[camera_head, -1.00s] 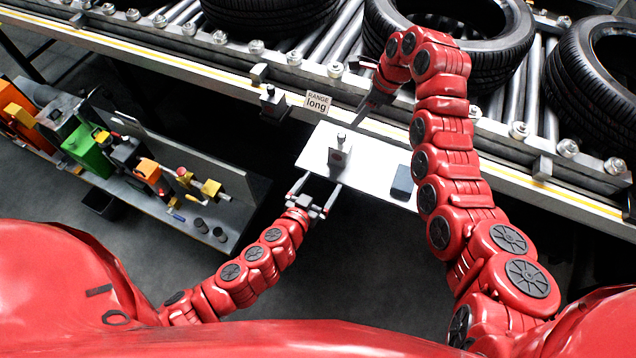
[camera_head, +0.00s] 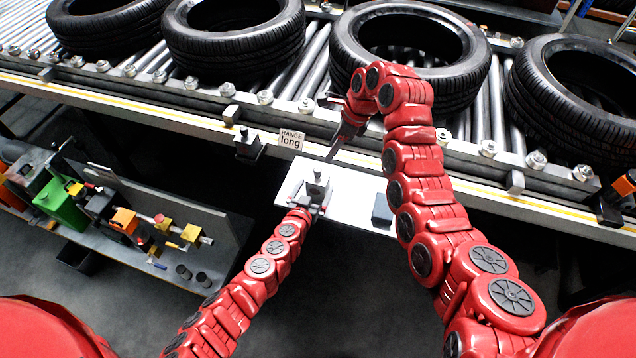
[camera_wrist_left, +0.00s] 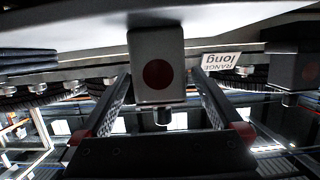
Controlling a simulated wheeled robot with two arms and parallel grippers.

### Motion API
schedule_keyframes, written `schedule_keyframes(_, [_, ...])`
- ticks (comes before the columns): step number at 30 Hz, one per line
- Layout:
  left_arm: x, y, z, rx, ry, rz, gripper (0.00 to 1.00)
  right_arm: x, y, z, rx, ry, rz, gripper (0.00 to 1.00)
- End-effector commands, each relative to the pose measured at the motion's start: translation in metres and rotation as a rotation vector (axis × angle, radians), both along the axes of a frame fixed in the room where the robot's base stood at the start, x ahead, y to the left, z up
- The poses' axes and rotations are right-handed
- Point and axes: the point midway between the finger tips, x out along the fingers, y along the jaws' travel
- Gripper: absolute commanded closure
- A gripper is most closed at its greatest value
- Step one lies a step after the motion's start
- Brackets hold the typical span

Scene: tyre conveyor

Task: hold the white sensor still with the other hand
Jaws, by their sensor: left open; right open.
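A dark block (camera_head: 382,209) sits on the plate's right part. A "RANGE long" sign (camera_head: 291,139) and a dark sensor-like block (camera_head: 248,146) are on the conveyor's edge. Tyres (camera_head: 410,52) lie on the rollers behind. A tool shelf (camera_head: 150,235) stands at the left.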

Motion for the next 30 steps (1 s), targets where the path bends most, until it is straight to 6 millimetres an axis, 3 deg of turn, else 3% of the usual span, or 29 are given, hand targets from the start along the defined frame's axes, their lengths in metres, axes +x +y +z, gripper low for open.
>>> schedule_keyframes(9, [0.026, -0.007, -0.009, -0.004, 0.001, 0.004, 0.00, 0.000, 0.000, 0.000, 0.000, 0.000, 0.000, 0.50])
schedule_keyframes(22, [0.030, -0.011, -0.012, 0.001, 0.004, -0.003, 0.00, 0.000, 0.000, 0.000, 0.000, 0.000, 0.000, 0.50])
schedule_keyframes(30, [0.030, -0.011, -0.011, 0.001, 0.003, -0.003, 0.47, 0.000, 0.000, 0.000, 0.000, 0.000, 0.000, 0.50])
